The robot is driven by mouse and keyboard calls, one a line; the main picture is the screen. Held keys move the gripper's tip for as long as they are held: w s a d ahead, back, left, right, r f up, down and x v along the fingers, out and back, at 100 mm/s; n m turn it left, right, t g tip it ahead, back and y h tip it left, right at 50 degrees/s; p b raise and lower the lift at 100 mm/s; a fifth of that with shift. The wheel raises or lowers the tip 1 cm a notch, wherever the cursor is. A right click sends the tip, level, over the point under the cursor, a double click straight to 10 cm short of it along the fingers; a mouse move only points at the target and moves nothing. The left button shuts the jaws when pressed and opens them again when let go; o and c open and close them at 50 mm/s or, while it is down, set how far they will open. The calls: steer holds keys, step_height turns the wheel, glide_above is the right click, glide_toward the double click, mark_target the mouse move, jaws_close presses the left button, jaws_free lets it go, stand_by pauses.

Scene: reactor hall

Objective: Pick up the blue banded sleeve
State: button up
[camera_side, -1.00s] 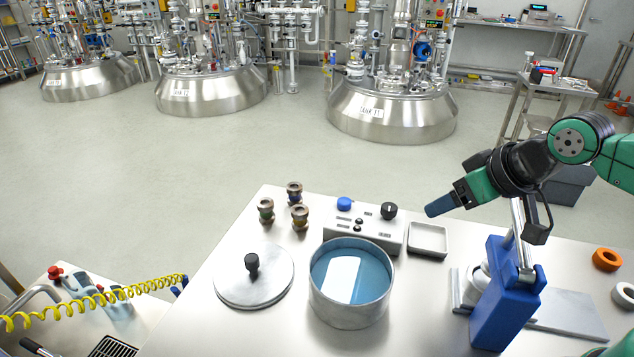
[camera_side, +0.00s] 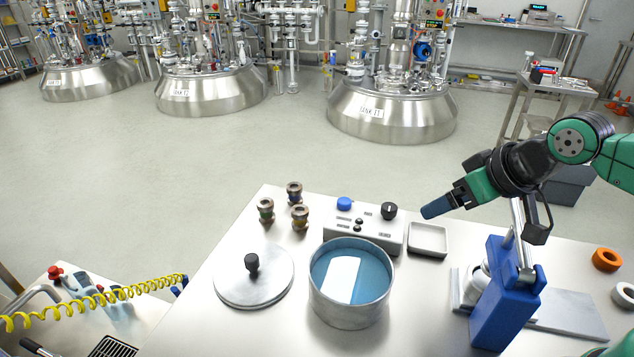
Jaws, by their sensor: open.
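Three small brown spool-shaped sleeves stand upright in a cluster at the back left of the bench. The rear sleeve (camera_side: 294,193) has a dark band whose colour is hard to make out. The left sleeve (camera_side: 266,210) has a greenish band, and the front sleeve (camera_side: 299,218) has a brownish-yellow band. I cannot tell surely which band is blue. My gripper (camera_side: 432,210) has blue-grey fingertips and hangs empty in the air, well to the right of the sleeves, around the tray and control box. It is open, though the gap between its fingers is hard to see from here.
A control box (camera_side: 362,236) with knobs stands between the sleeves and my gripper. A small square tray (camera_side: 428,252), a pot of blue liquid (camera_side: 350,312), a round lid (camera_side: 240,290) with a black knob and a blue clamp stand (camera_side: 500,300) occupy the bench (camera_side: 215,325).

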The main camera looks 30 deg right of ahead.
steer(key=m+g+y, duration=0.1)
steer(key=m+y, duration=0.7)
steer(key=m, duration=1)
glide_above(298, 186)
steer(key=s+d, duration=0.5)
steer(key=s, duration=0.1)
steer(key=f, duration=0.3)
steer(key=shift+s, duration=0.2)
steer(key=w+f+m+y, duration=0.1)
steer(key=f+m, duration=0.1)
steer(key=w+f+m+y, duration=0.1)
steer(key=f+m, duration=0.1)
steer(key=w+f+m+y, duration=0.1)
steer(key=f, duration=0.1)
steer(key=shift+w+f+m+t+y, duration=0.2)
steer(key=shift+f+m+t+y, duration=0.1)
steer(key=shift+m, duration=0.1)
steer(key=shift+w+a+f, duration=0.1)
steer(key=shift+a+f, duration=0.05)
steer(key=shift+x, duration=2.7)
jaws_close()
